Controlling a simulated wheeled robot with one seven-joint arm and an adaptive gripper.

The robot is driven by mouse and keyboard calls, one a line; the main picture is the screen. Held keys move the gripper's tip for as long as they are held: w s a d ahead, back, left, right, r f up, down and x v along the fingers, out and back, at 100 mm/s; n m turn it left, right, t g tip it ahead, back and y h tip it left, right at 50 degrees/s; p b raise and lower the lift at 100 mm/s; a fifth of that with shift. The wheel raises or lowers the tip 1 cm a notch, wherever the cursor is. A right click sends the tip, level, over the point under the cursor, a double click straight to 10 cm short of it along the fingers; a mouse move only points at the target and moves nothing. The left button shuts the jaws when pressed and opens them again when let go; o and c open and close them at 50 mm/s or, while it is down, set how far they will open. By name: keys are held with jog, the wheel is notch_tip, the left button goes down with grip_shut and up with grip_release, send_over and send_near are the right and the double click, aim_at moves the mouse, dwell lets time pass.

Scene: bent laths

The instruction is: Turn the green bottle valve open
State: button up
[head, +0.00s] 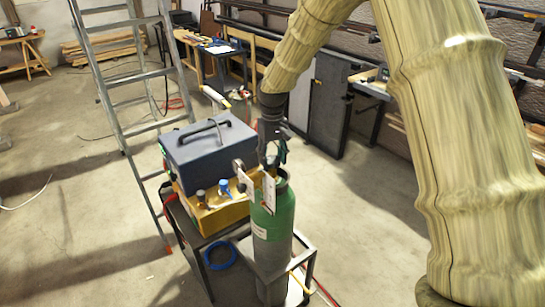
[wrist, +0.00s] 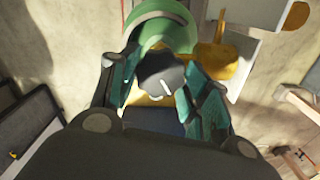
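The green bottle (head: 274,225) stands upright in a dark metal frame in the head view. Its green shoulder (wrist: 165,28) shows at the top of the wrist view. The valve is a dark round knob (wrist: 160,72) with a white mark on its face. My gripper (head: 271,160) is over the bottle's top. In the wrist view its two teal-padded fingers (wrist: 162,84) lie on either side of the knob, close to its edges. I cannot tell whether they touch it. The knob is mostly hidden in the head view.
A dark blue case (head: 208,150) sits on a yellow unit (head: 222,214) beside the bottle, left of it. White tags (head: 268,192) hang at the bottle's neck. An aluminium ladder (head: 125,85) stands behind on the left.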

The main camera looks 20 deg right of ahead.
aim_at(273, 159)
jog(key=o, duration=0.4)
notch_tip(273, 159, up, 12)
dwell(0.7)
